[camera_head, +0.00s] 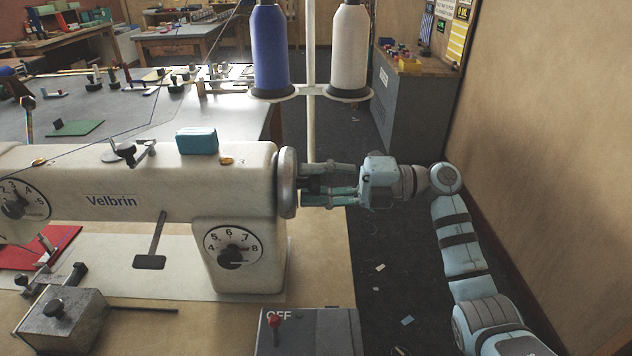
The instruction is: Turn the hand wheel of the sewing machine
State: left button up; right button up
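The cream sewing machine (135,190), marked "Velbrin", stands on the tan table. Its grey hand wheel (287,183) is at the right end of the arm, seen nearly edge-on. My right gripper (304,185) comes from the right, with its fingers pointing left at the wheel's outer face. The fingers are spread one above the other, with something dark between them near the wheel. Whether they grip a hub or only stand beside it is not clear. My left gripper is not in view.
A grey box marked OFF with a red lever (275,325) sits at the table's front right. Blue (270,45) and white (350,45) thread cones stand behind the wheel. A grey cabinet (415,105) and a wall are at the right. The floor between is mostly clear.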

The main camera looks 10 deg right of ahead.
jog(key=c, duration=0.5)
jog(key=n+b, duration=0.4)
jog(key=n, duration=0.1)
jog(key=shift+f+b, duration=0.3)
jog(key=shift+b, duration=0.05)
jog(key=shift+c, duration=0.2)
jog(key=shift+r+n, duration=0.15)
jog(key=shift+n, duration=0.15)
jog(key=shift+r, duration=0.1)
jog(key=o, duration=1.2)
jog(key=shift+d, duration=0.1)
jog(key=shift+d, duration=0.25)
jog(key=v, duration=1.1)
jog(key=shift+s+d, duration=0.1)
jog(key=shift+d, duration=0.05)
